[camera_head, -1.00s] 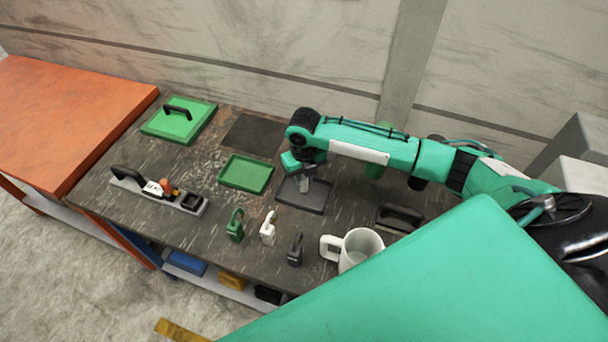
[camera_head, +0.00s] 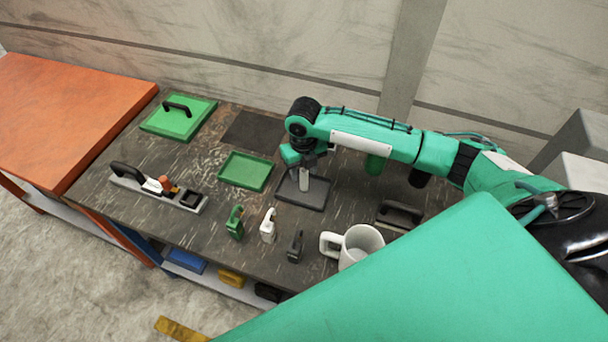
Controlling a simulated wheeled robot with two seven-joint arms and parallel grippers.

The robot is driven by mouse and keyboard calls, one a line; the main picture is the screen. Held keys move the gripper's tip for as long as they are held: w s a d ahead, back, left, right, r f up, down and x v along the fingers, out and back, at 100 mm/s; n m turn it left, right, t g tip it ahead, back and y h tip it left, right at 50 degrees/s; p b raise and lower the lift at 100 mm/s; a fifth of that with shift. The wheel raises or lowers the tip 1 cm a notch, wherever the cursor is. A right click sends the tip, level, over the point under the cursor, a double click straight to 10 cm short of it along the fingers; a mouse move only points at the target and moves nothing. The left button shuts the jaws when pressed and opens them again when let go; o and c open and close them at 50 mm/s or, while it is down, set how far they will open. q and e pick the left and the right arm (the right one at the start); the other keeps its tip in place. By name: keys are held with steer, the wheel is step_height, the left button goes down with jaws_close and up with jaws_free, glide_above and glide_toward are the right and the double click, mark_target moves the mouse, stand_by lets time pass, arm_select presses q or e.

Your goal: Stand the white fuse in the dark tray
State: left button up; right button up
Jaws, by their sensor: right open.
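The white fuse (camera_head: 268,226) stands upright on the bench, between a green fuse (camera_head: 235,222) and a dark fuse (camera_head: 295,246). The dark tray (camera_head: 314,199) lies farther back, to the right of the green tray (camera_head: 246,171). My right gripper (camera_head: 304,184) points down over the dark tray and is open. It is behind and to the right of the white fuse, apart from it. The gripper hides part of the tray, and the gap between its fingers is too small to make out. My left gripper is out of view.
A white mug (camera_head: 361,240) stands near the front edge, right of the fuses. A green lid with a black handle (camera_head: 180,118) lies at the back left. A hand plane (camera_head: 158,188) lies at the left. A dark handled object (camera_head: 400,216) lies right of the tray.

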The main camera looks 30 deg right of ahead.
step_height(320, 180, up, 9)
steer(key=shift+r+b, duration=0.1)
steer(key=shift+b, duration=1.05)
steer(key=shift+r, duration=0.3)
